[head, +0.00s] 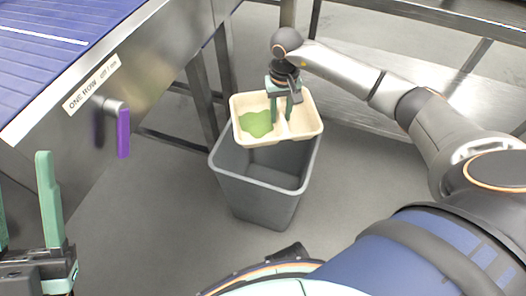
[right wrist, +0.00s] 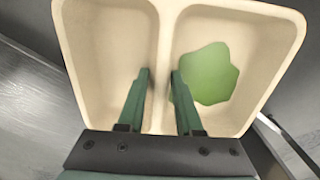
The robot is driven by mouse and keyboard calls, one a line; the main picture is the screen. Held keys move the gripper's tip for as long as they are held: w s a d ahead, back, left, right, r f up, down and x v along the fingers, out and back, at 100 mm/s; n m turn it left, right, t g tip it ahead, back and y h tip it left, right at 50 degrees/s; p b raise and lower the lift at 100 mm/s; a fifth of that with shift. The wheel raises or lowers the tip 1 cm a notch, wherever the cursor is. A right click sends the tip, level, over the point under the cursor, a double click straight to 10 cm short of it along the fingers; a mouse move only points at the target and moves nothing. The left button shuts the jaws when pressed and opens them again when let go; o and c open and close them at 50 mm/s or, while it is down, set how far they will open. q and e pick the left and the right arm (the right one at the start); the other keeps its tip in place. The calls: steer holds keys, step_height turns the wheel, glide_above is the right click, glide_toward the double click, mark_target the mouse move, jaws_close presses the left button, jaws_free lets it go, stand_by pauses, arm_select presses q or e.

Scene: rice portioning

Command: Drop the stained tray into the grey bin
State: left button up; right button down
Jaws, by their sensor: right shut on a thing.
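The stained tray (head: 305,118) is cream, with two compartments and a green stain (head: 256,124) in the left one. My right gripper (head: 281,116) is shut on the divider between the compartments and holds the tray above the grey bin (head: 258,196). The tray covers the back part of the bin's opening in the head view. In the right wrist view the fingers (right wrist: 160,76) straddle the divider, with the green stain (right wrist: 207,76) on the right. My left gripper (head: 24,190) is at the lower left, open and empty, and partly out of the picture.
A conveyor with a blue belt (head: 60,40) and a purple-handled lever (head: 123,134) stands left of the bin. Metal legs (head: 201,100) stand behind the bin. A steel frame with a low shelf (head: 365,85) is at the back right. Grey floor surrounds the bin.

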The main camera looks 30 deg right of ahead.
step_height(320, 180, down, 4)
steer(key=shift+f+b, duration=0.1)
steer(key=shift+b, duration=1.1)
steer(key=c, duration=0.5)
jaws_free()
step_height(320, 180, up, 12)
steer(key=p, duration=0.4)
steer(key=shift+r, duration=0.3)
